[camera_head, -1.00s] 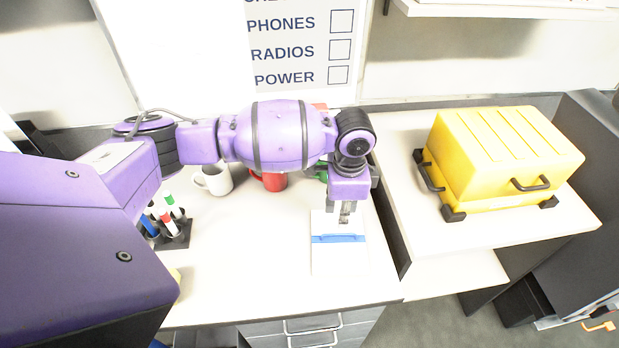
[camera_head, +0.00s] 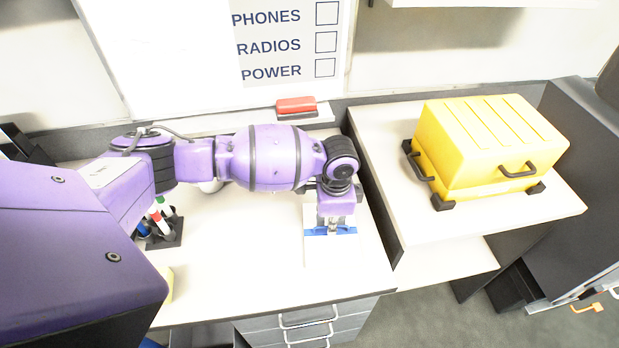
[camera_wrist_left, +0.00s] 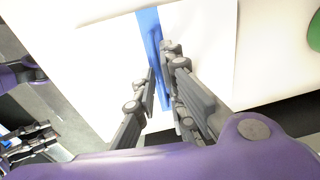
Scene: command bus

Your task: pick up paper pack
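The paper pack (camera_head: 316,255) is a flat white block with a blue band (camera_head: 345,231), lying near the right end of the white desk. My left gripper (camera_head: 332,229) points down over its band in the head view and hides part of it. In the left wrist view, the white pack (camera_wrist_left: 100,60) and its blue band (camera_wrist_left: 149,25) lie under the fingers of my left gripper (camera_wrist_left: 162,75). The fingers stand apart, with the band showing between them. Contact with the pack is unclear. A dark gripper, apparently my right (camera_wrist_left: 30,142), shows small at the lower left.
A marker holder (camera_head: 165,232) stands on the left of the white desk (camera_head: 240,270). A white mug (camera_head: 210,186) is mostly hidden behind my arm. A red eraser-like block (camera_head: 296,104) lies at the back. A yellow case (camera_head: 485,145) stands on the right counter.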

